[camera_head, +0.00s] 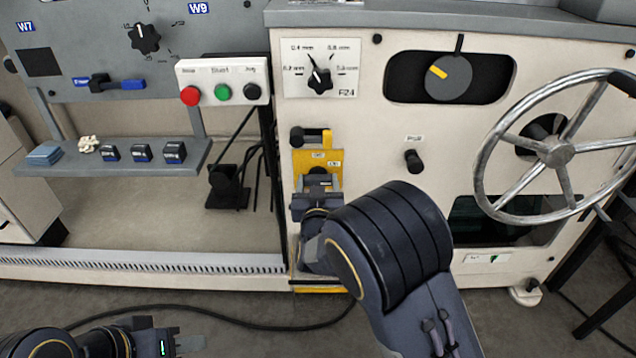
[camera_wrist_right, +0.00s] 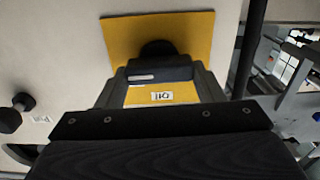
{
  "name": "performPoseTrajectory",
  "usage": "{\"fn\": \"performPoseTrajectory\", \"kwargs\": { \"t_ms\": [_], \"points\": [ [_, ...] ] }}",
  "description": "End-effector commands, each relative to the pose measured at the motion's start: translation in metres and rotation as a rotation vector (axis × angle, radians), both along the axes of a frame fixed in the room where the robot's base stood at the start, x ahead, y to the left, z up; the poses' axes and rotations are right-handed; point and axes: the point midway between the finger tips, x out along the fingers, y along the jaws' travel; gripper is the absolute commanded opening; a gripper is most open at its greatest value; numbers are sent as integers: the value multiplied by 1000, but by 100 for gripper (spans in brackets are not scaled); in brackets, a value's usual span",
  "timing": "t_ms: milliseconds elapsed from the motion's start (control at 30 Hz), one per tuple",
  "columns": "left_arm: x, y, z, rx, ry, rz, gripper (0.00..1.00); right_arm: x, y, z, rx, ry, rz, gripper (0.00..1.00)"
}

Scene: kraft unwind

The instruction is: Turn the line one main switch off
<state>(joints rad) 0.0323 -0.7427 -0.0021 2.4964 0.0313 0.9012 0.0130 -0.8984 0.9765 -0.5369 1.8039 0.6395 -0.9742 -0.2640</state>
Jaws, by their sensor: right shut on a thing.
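A yellow plate (camera_head: 334,157) with small white labels is on the cream machine front in the head view. It also shows in the right wrist view (camera_wrist_right: 190,25), with a dark switch handle (camera_wrist_right: 160,70) standing out from it. My right gripper (camera_head: 318,184) is at the lower part of this plate, shut on the dark handle. In the right wrist view its fingers (camera_wrist_right: 160,88) sit on both sides of the handle. The gripper hides much of the handle in the head view. My left gripper (camera_head: 180,338) is low at the left, away from the machine; its opening is unclear.
A selector dial (camera_head: 319,80) is above, and a button box (camera_head: 222,92) with red, green and black buttons is to the left. A handwheel (camera_head: 556,153) and black knob (camera_head: 413,160) are to the right.

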Motion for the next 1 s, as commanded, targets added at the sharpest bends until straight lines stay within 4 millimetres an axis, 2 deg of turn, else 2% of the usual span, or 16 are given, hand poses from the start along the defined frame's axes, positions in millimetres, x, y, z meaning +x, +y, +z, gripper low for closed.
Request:
{"fn": "performPoseTrajectory", "kwargs": {
  "t_ms": [267,1000],
  "points": [
    [0,0,16,0,0,0,36,0,1,3,-152,0,0,39],
    [0,0,63,0,0,0,36,0,5,0,-846,0,2,39]
  ]
}}
